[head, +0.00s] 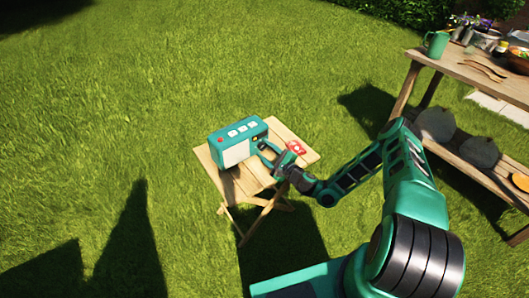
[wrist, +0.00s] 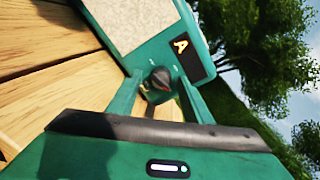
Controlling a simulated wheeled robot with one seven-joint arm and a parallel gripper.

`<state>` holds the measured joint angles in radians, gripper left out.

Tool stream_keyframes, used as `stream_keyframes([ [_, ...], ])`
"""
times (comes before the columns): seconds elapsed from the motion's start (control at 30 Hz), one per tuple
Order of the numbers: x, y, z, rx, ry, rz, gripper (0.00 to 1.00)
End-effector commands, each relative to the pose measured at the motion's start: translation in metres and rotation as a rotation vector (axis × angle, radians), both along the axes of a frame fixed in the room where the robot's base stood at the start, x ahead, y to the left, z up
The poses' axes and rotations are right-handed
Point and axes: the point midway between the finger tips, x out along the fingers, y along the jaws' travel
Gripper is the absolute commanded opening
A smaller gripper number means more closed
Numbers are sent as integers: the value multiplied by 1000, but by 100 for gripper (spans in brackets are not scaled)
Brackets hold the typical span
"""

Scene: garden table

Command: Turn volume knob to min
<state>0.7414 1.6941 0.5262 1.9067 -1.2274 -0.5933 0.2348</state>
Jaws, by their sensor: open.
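A teal radio (head: 219,134) with white buttons on top and a pale speaker front stands on a small wooden folding table (head: 295,137). In the wrist view the radio (wrist: 197,32) shows its speaker panel and a dark display with an orange "A". A dark volume knob (wrist: 160,78) sits on its front below the display. My gripper (head: 268,154) is at the radio's right end. In the wrist view its open fingers (wrist: 160,84) lie either side of the knob. I cannot tell whether they touch it. The knob's pointer setting is not readable.
A small red-and-white item (head: 296,147) lies on the table right of the radio, close to my gripper. A larger wooden table (head: 460,67) with a green mug (head: 436,44) and dishes stands at the right. Grass is open to the left.

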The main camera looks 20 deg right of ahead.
Motion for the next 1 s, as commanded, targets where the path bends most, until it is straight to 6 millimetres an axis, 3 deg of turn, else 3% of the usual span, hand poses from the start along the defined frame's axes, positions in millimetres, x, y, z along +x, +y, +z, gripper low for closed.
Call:
stream_keyframes([
  [0.17, -13, -7, 0, 1, 3, -2, 46],
  [0.6, -84, -34, 4, 3, 3, -1, 46],
  [0.8, -98, -39, 5, 1, 3, 0, 46],
  [1.0, -100, -40, 5, 0, 2, 0, 46],
])
